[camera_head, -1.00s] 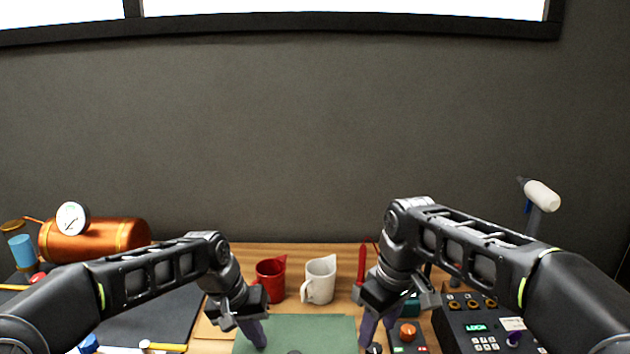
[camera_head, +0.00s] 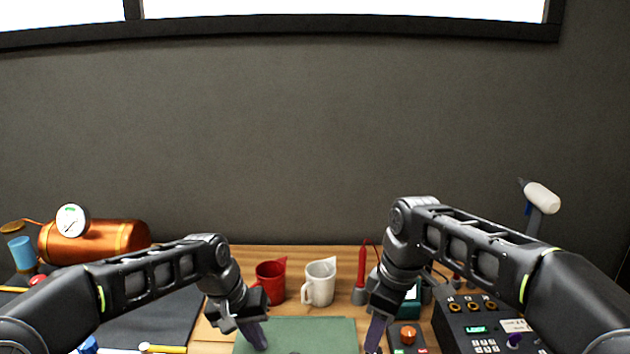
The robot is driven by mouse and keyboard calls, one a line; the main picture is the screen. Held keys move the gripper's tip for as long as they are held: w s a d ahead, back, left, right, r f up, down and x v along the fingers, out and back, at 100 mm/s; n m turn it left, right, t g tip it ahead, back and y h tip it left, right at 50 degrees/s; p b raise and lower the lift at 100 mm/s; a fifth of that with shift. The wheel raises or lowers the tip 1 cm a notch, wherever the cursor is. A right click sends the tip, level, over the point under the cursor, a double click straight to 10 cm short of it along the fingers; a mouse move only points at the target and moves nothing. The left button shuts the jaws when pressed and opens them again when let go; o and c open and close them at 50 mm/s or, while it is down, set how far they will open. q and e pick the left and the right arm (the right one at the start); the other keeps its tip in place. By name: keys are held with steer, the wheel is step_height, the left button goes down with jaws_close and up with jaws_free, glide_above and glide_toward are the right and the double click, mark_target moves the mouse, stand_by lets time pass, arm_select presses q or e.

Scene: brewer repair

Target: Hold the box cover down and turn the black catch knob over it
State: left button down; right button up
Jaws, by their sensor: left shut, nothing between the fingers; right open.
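My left gripper (camera_head: 257,338) is shut and empty, pointing down over the left part of a flat green surface (camera_head: 310,330). I cannot tell whether it touches it. My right gripper (camera_head: 375,340) is open and empty, pointing down just right of the green surface and left of a small box with an orange knob (camera_head: 408,335). The bottom of the picture cuts off the area below both grippers. I cannot make out the box cover or the black catch knob for sure; only a dark sliver shows at the green surface's lower edge.
A red mug (camera_head: 270,284) and a white mug (camera_head: 320,284) stand behind the green surface. A copper tank (camera_head: 100,240) with a gauge is far left. A black control unit (camera_head: 480,325) stands right. A red-handled tool (camera_head: 361,270) stands upright behind my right gripper.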

steer(key=shift+f, duration=2.5)
steer(key=shift+c, duration=0.4)
steer(key=c, duration=1)
steer(key=shift+m, duration=2)
